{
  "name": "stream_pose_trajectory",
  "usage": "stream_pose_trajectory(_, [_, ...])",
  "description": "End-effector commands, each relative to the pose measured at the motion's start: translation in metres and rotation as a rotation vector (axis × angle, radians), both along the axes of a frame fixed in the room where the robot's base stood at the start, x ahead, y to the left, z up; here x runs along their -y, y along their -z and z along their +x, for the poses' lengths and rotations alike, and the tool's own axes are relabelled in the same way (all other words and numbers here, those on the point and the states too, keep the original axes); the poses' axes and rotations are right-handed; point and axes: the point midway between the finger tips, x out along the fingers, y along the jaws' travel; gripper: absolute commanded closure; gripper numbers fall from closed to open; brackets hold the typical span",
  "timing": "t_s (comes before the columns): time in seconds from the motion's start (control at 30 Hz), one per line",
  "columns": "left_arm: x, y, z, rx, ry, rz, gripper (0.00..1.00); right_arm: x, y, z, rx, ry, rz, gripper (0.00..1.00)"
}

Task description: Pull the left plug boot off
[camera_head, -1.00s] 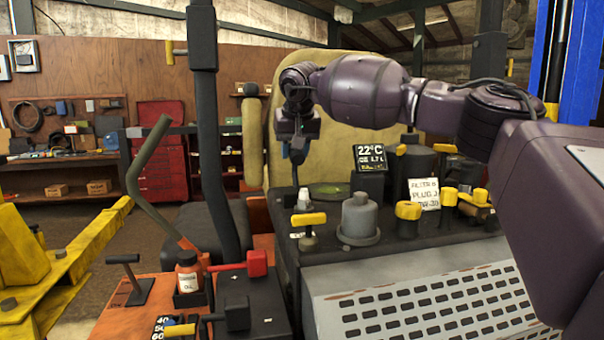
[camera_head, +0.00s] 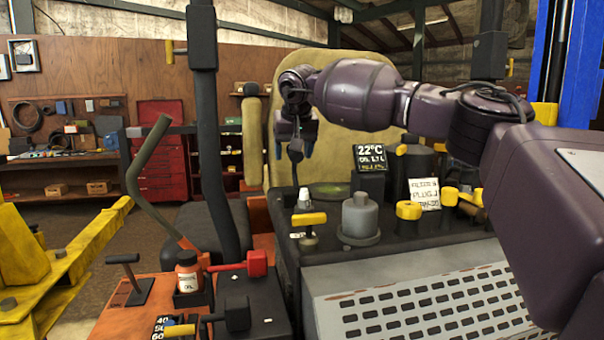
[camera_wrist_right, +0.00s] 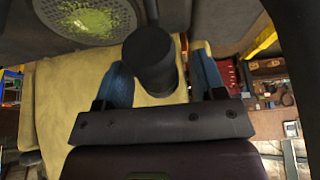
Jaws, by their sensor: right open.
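My right gripper (camera_head: 294,150) is above the back left of the black engine deck, in front of the beige seat back. Its two blue fingers are apart. A dark, boot-like piece (camera_head: 296,148) shows between them, with a thin dark stem below it reaching toward the deck. In the right wrist view, a black cylinder (camera_wrist_right: 150,58) lies between the spread blue fingers (camera_wrist_right: 163,84), nearer the left one; I cannot tell whether it touches. A small pale cone-shaped piece (camera_head: 304,198) stands on the deck below. I cannot tell for certain which piece is the left plug boot. My left gripper is out of view.
A grey stepped cylinder (camera_head: 360,218), a yellow-topped handle (camera_head: 306,230), a 22°C display (camera_head: 370,160) and a paper note (camera_head: 424,194) crowd the deck. A perforated grey panel (camera_head: 430,300) lies in front. A dark upright post (camera_head: 212,130) stands left of the gripper.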

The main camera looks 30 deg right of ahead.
Motion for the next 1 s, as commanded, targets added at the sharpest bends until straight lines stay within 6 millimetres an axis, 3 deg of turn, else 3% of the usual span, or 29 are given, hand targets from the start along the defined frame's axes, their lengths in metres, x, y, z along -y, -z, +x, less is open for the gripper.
stream_pose_trajectory(0.27, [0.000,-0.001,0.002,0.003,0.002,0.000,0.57,0.000,-0.003,0.000,0.001,0.000,0.001,0.36])
stream_pose_trajectory(1.0, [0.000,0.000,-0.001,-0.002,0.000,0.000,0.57,-0.001,-0.061,0.000,0.002,0.000,0.002,0.36])
